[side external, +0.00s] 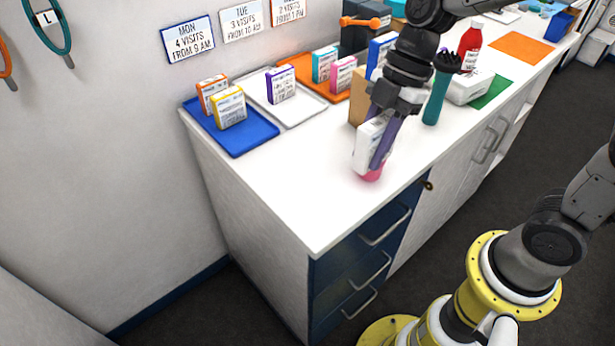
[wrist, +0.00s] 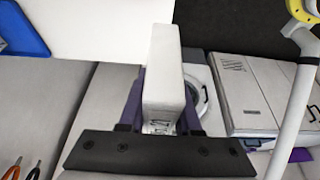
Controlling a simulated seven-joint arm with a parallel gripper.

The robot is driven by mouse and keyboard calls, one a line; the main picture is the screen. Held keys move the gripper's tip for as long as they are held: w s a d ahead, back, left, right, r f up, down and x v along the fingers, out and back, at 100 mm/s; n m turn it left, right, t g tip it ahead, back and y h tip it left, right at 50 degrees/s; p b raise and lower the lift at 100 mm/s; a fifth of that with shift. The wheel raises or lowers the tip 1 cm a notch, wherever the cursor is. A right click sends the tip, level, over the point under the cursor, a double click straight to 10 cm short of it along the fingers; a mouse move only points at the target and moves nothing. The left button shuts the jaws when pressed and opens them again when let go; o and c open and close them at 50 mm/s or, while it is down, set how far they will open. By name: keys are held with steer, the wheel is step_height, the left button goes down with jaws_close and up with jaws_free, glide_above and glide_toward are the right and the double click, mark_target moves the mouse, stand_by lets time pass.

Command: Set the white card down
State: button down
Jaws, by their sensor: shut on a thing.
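The white card (side external: 369,143) is a thick, box-like card with small print, held between the purple fingers of my gripper (side external: 383,140) over the front part of the white counter. In the wrist view the white card (wrist: 162,75) stands out between the fingers (wrist: 162,95). A pink part (side external: 371,173) shows at its lower end; I cannot tell whether it belongs to the card or is a separate thing. I cannot tell whether the card's lower end touches the counter.
A blue tray (side external: 262,139) holds orange and yellow cards, a white tray (side external: 312,107) a purple one, and an orange tray (side external: 302,63) teal and pink ones. A teal-handled brush (side external: 435,98) stands right of my gripper. Bare counter (side external: 300,170) lies left of it.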

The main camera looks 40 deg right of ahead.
steer(key=w+a+f, duration=0.1)
steer(key=w+f, duration=0.2)
steer(key=w+a+f, duration=0.2)
steer(key=w+f, duration=0.1)
steer(key=w, duration=0.1)
steer(key=w+a+f, duration=0.1)
steer(key=w+f, duration=0.1)
steer(key=w, duration=0.2)
steer(key=shift+a+f, duration=0.25)
steer(key=shift+f, duration=0.15)
steer(key=shift+w+f, duration=0.1)
steer(key=shift+f, duration=1.6)
steer(key=shift+f, duration=0.15)
steer(key=c, duration=0.6)
jaws_free()
